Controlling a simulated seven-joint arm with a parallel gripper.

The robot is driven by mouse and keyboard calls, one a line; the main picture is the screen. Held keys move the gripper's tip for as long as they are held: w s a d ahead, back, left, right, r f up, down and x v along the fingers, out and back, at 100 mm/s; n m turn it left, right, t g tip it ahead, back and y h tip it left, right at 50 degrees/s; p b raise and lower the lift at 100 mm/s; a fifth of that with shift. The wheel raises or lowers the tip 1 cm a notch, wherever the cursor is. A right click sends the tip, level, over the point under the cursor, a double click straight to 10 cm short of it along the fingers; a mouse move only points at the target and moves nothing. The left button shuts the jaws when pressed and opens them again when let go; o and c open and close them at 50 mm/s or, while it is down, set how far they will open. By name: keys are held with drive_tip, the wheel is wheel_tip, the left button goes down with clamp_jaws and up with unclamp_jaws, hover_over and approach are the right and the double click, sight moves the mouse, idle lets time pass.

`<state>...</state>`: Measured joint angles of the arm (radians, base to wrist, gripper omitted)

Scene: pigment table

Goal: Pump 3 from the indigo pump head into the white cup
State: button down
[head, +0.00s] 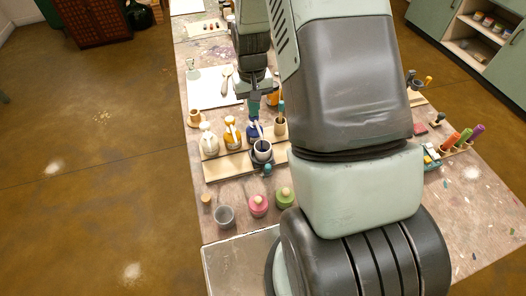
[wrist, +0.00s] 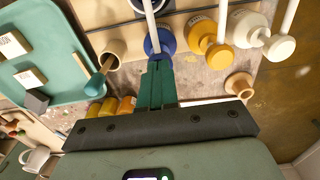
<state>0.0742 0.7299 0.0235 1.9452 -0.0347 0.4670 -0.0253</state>
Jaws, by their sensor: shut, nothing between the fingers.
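The indigo pump (head: 252,133) stands on the wooden board, at the right end of a row with an amber pump (head: 232,134) and a cream pump (head: 209,142). The white cup (head: 262,154) stands just in front of the indigo pump and looks dark inside. My gripper (head: 254,108) points down above the indigo pump, its green fingers shut and empty. In the wrist view the fingertips (wrist: 158,62) overlap the indigo pump head (wrist: 160,42); whether they touch it I cannot tell. Its pale spout runs toward the cup, which is mostly cut off at the top edge.
A wooden pot with a teal-handled tool (wrist: 105,64) stands beside the indigo pump. A small wooden piece (wrist: 239,84) lies behind the pumps. Pink (head: 258,205) and green (head: 284,198) jars and a grey cup (head: 225,216) stand nearer. My arm covers much of the table.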

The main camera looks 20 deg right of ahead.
drive_tip(key=shift+f, duration=0.5)
drive_tip(key=shift+r, duration=1.5)
drive_tip(key=shift+f, duration=0.1)
drive_tip(key=shift+f, duration=1.4)
drive_tip(key=shift+r, duration=1.5)
